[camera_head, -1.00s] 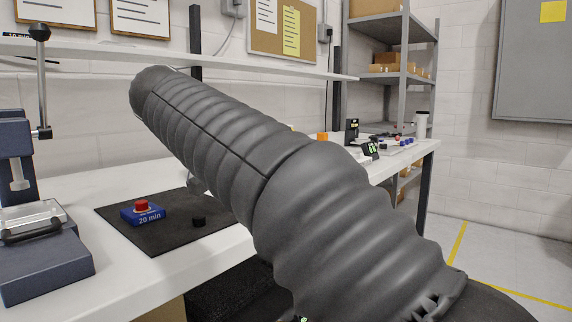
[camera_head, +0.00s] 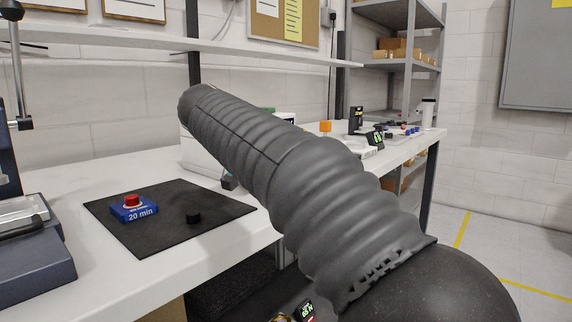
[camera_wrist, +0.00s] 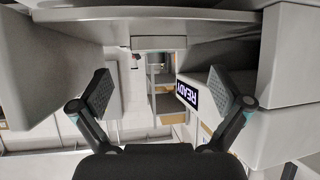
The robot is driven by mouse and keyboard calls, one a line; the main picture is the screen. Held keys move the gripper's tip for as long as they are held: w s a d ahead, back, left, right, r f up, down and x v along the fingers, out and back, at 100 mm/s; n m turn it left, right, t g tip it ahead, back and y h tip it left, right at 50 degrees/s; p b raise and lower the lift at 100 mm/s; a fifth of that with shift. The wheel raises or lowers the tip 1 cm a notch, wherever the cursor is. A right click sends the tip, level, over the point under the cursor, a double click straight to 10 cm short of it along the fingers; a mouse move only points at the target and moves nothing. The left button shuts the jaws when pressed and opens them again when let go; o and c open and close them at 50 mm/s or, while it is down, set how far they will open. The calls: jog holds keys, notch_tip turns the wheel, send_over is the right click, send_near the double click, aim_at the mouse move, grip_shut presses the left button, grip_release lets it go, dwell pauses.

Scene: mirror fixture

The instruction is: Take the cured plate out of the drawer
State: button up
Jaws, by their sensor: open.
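In the wrist view my gripper (camera_wrist: 162,95) is open, its two padded fingers wide apart with nothing between them. A pale grey unit with a lit READY display (camera_wrist: 188,95) stands beyond and to the right, the text turned sideways. A flat light bar or front panel (camera_wrist: 160,43) lies ahead between the fingertips at the top; I cannot tell whether it belongs to the drawer. No cured plate can be made out in either view. In the head view my arm hides most of my gripper and much of a white box (camera_head: 200,155) behind it.
A dark blue press (camera_head: 30,255) stands at the left. A small orange item (camera_head: 325,127) and other bench things stand further right.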

jog(key=shift+x, duration=2.3)
jog(key=shift+s+d, duration=0.1)
jog(key=shift+d, duration=0.05)
jog(key=c, duration=1.5)
